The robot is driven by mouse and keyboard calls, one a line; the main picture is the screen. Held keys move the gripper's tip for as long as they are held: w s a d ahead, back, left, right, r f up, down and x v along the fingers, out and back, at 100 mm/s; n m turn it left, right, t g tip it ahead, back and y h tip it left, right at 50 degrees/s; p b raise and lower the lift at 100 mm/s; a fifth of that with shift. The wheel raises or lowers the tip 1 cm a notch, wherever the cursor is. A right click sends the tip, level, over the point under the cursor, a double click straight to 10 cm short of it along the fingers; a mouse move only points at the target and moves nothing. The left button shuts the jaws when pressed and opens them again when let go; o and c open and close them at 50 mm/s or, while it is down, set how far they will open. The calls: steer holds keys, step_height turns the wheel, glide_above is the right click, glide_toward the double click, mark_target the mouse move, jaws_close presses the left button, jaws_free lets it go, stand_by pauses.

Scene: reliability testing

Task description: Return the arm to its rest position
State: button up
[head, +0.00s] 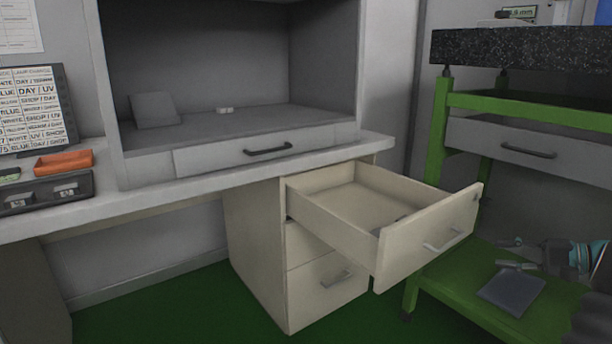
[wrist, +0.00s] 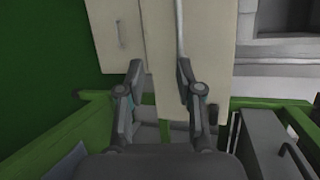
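My gripper (head: 508,254) is at the right edge of the head view, above the lower green shelf and to the right of the open drawer. In the wrist view my gripper (wrist: 160,72) has its two fingers apart, with nothing visible between them. The rest of my arm is mostly outside the head view. The cream drawer (head: 430,240) is pulled out of its cabinet, and the gripper appears apart from it. A small dark thing lies inside the drawer, partly hidden by the drawer front.
A green-framed bench (head: 437,130) with a dark speckled top stands at the right. A dark flat plate (head: 511,291) lies on its lower shelf (head: 455,295), below my gripper. A grey booth (head: 240,148) and an orange tray (head: 63,162) are on the white counter. Green floor is clear at lower left.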

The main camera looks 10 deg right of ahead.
steer(key=s+a+f+m+g+h, duration=0.2)
steer(key=s+f+h, duration=0.1)
steer(key=f, duration=0.5)
steer(key=s+a+g+h+p, duration=0.2)
steer(key=s+a+g, duration=0.2)
steer(key=a, duration=0.3)
steer(key=s+a+r+n+h+p, duration=0.2)
steer(key=s+a+r+n, duration=0.2)
steer(key=a, duration=0.5)
steer(key=s+a+r+n+t+h+p, duration=0.1)
steer(key=s+a+r+n, duration=0.3)
steer(key=a, duration=0.5)
steer(key=s+a+r+n+h+p, duration=0.3)
steer(key=s+a+r, duration=0.3)
steer(key=a, duration=0.3)
steer(key=shift+s+a+r+n+t+p, duration=0.15)
steer(key=shift+a+r+n+t+p, duration=0.1)
steer(key=shift+r+n+t+p, duration=0.25)
